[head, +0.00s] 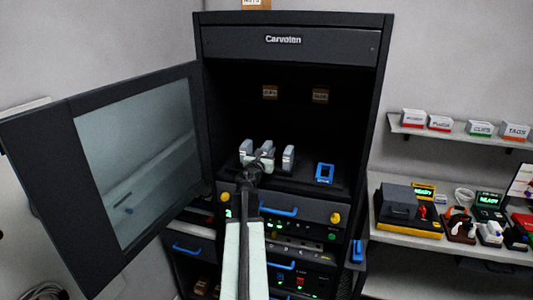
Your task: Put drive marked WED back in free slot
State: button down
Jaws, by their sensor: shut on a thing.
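Several grey upright blocks that look like drives stand on the shelf inside the open black cabinet (387,60). One drive (246,147) is at the left, and another drive (288,157) stands apart at the right. My gripper (257,161) reaches in from the front and is shut on a grey drive (267,149) between these two. My arm and jaws hide its lower part. I cannot read WED or any other mark on the drives. I cannot tell which slot is free, or whether the held drive touches the shelf.
A blue-framed item (324,173) stands right of the drives. The cabinet's glass door (140,150) is swung open to the left. Below are units with blue handles (278,212) and a yellow knob (336,218). A bench (410,240) with devices stands at the right.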

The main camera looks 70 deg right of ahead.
aim_at(267, 144)
jog(key=shift+f+b, duration=0.4)
dwell(0.4)
jog(key=c, duration=1)
grip_release()
jog(key=shift+c, duration=0.2)
jog(key=o, duration=0.5)
jog(key=shift+c, duration=0.2)
jog(key=shift+r+p, duration=3.5)
